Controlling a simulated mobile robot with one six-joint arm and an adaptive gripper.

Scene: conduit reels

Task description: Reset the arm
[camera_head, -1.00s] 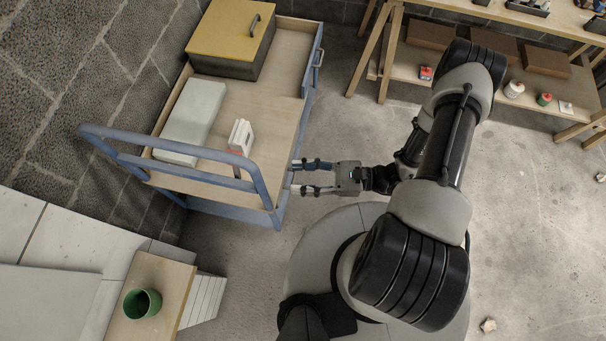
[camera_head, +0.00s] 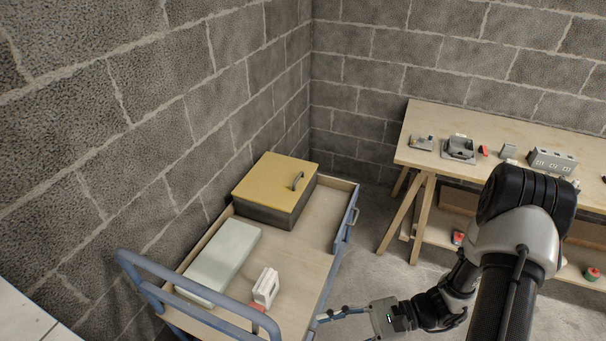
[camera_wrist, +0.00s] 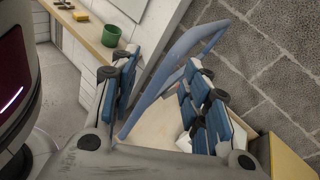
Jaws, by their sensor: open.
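My gripper (camera_head: 345,314) is beside the right edge of the blue-railed cart (camera_head: 190,309) in the head view, at the bottom of the picture. In the wrist view my gripper (camera_wrist: 165,95) shows its two blue-padded fingers well apart with nothing between them. The cart's blue handrail shows beyond the fingers there. My arm reaches in from the right, bent, with the gripper pointing left toward the cart.
The cart carries a yellow-lidded box (camera_head: 275,190), a pale flat block (camera_head: 222,258) and a white object (camera_head: 266,287). A wooden workbench (camera_head: 480,165) with grey fittings stands behind my arm. A green cup (camera_wrist: 111,35) stands on a wooden ledge in the wrist view.

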